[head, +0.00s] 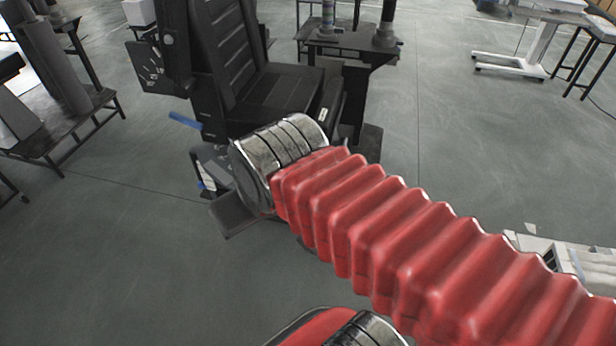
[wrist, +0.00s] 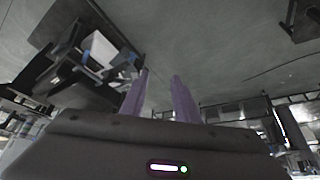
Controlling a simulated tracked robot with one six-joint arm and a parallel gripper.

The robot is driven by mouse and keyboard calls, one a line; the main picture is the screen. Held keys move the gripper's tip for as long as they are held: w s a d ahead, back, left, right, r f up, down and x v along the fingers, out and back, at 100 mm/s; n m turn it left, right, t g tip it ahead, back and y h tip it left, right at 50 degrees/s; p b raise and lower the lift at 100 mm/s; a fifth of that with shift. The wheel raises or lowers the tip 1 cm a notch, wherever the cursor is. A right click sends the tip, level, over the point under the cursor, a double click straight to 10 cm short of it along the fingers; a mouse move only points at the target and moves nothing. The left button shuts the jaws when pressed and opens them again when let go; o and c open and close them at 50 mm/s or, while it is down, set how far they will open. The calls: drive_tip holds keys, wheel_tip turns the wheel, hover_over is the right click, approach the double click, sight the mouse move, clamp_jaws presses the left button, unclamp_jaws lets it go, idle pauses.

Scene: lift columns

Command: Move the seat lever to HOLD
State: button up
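A black seat (head: 275,92) stands on a lift column in the upper middle of the head view. A blue lever (head: 185,121) sticks out from its left side, tilted slightly up to its outer end. No HOLD marking is readable. In the wrist view, dark parts with a blue piece (wrist: 84,57) and a pale panel (wrist: 102,48) show at the left; I cannot tell whether that piece is the lever. My gripper (wrist: 159,78) shows two purple fingers apart with nothing between them. It is hidden in the head view, where my arm covers the area below the seat.
A dark bench (head: 60,130) stands at the left. A black stand (head: 350,42) is behind the seat. A white-topped table (head: 550,15) is at the far right. The grey floor (head: 100,240) left of the seat is clear.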

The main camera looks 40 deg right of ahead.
drive_tip(key=w+d+f+m+t+h, duration=0.1)
drive_tip(key=w+d+f, duration=0.25)
drive_tip(key=w, duration=0.45)
drive_tip(key=w+d+f+t, duration=0.2)
drive_tip(key=w+d+f, duration=0.15)
drive_tip(key=w, duration=0.45)
drive_tip(key=w+d+f+m+t+h, duration=0.1)
drive_tip(key=w+d+f, duration=0.2)
drive_tip(key=w+d, duration=0.35)
drive_tip(key=w+d+f+m+t+h, duration=0.2)
drive_tip(key=w+d+f+t, duration=0.1)
drive_tip(key=w+d+f, duration=0.6)
drive_tip(key=s+d+f+m+t+h, duration=0.1)
drive_tip(key=s+d+f+h, duration=0.1)
drive_tip(key=s+f, duration=0.5)
drive_tip(key=s+d+f+m+t+h, duration=0.1)
drive_tip(key=s+d+f+h, duration=0.2)
drive_tip(key=f, duration=0.9)
drive_tip(key=s+d, duration=0.1)
drive_tip(key=s, duration=0.2)
drive_tip(key=shift+s+d+f+t, duration=0.25)
drive_tip(key=shift+s+f+t, duration=0.05)
drive_tip(key=shift+s+t, duration=0.1)
drive_tip(key=shift+w+d, duration=0.1)
drive_tip(key=shift+w, duration=0.05)
